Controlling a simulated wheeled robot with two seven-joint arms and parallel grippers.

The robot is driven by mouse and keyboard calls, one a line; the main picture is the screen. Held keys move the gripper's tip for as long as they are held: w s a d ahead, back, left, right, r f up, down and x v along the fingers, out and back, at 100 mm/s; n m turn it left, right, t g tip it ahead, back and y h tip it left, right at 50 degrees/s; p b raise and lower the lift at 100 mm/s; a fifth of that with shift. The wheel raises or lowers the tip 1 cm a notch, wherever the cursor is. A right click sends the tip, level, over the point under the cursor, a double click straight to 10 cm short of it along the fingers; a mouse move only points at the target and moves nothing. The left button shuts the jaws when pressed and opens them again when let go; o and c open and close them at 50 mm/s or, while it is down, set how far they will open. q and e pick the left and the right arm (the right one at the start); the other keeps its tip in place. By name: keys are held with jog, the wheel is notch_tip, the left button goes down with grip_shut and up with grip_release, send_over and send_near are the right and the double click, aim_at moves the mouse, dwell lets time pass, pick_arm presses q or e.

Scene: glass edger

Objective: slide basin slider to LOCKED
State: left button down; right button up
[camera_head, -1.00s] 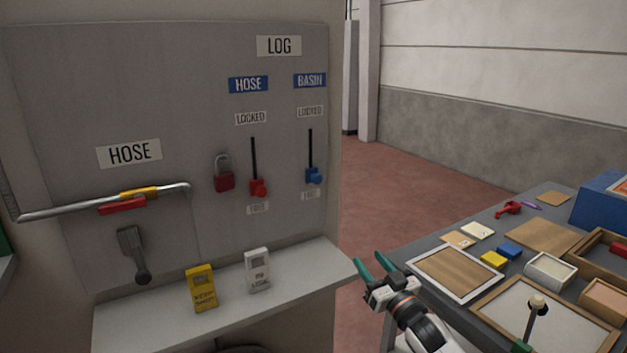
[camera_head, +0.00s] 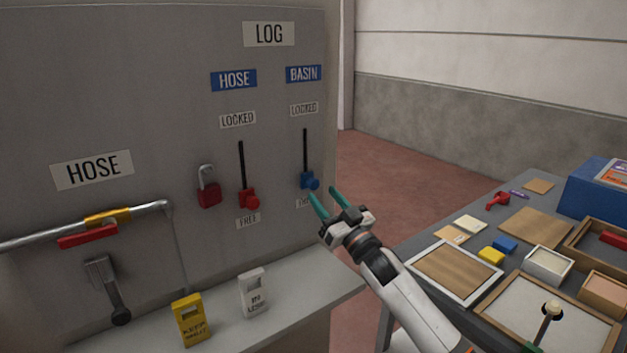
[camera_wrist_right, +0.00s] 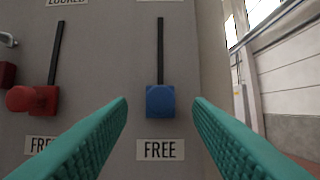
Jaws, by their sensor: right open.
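The blue basin slider (camera_head: 310,181) sits at the bottom of its vertical black slot, under the BASIN label (camera_head: 303,74). The LOCKED label (camera_head: 304,109) is at the top of that slot. In the right wrist view the blue slider (camera_wrist_right: 160,101) is just above the FREE label (camera_wrist_right: 160,149). My right gripper (camera_head: 326,200) is open, its teal fingers pointing at the panel just below and right of the slider. In the wrist view the fingers lie either side of the slider's column, apart from it. My left gripper is not in view.
The red hose slider (camera_head: 248,198) is at the bottom of its slot, left of the blue one, with a red padlock (camera_head: 209,193) beside it. A ledge (camera_head: 290,300) juts below the panel. A cluttered table (camera_head: 480,235) stands at right.

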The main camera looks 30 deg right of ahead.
aim_at(315, 186)
jog(key=x, duration=0.4)
jog(key=shift+w+p, duration=0.3)
jog(key=shift+p, duration=0.1)
jog(key=shift+w+r, duration=0.15)
jog(key=shift+w, duration=0.3)
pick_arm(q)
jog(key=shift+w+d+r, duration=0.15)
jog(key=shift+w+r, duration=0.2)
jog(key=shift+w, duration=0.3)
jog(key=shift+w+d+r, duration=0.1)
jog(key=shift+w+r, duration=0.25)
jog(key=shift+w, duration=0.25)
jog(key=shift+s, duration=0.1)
